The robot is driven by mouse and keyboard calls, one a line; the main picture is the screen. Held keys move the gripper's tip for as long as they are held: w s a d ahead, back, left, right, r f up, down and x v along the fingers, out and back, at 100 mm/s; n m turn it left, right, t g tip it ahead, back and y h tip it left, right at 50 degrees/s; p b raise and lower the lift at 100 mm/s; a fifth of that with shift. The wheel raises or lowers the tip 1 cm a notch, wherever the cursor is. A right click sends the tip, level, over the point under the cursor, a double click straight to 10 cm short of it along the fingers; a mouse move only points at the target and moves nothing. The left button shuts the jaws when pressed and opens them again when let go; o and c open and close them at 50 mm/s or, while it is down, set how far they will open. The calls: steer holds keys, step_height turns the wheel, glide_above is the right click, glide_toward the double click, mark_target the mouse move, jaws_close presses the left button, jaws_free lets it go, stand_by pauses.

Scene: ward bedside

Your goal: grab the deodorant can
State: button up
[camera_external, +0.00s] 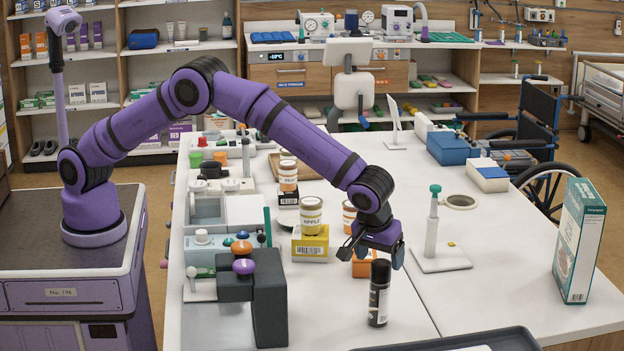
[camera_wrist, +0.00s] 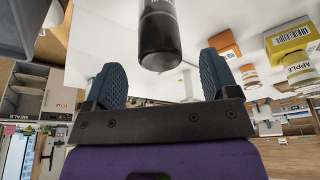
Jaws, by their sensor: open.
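The deodorant can (camera_external: 379,293), a slim black can with a grey lower part, stands upright on the white table near its front. In the wrist view the can (camera_wrist: 162,35) shows at top centre, its dark rounded end towards my gripper and its other end cut off by the frame. My gripper (camera_external: 372,256) is above the can, pointing down, with its jaws apart. In the wrist view the two blue ribbed fingers of my gripper (camera_wrist: 162,75) stand either side of the can's line, with nothing between them. I cannot tell the exact gap to the can.
A black block-shaped stand with coloured knobs (camera_external: 255,295) is left of the can. An orange box (camera_external: 365,264) and a yellow box (camera_external: 310,244) under a jar (camera_external: 311,215) stand behind. A dispenser on a white base (camera_external: 440,258) and a teal carton (camera_external: 579,240) are right. A dark tray (camera_external: 510,338) lies in front.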

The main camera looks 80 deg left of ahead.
mark_target(381, 263)
steer(key=x, duration=0.5)
steer(key=shift+c, duration=0.4)
steer(key=c, duration=1.2)
steer(key=shift+r, duration=0.15)
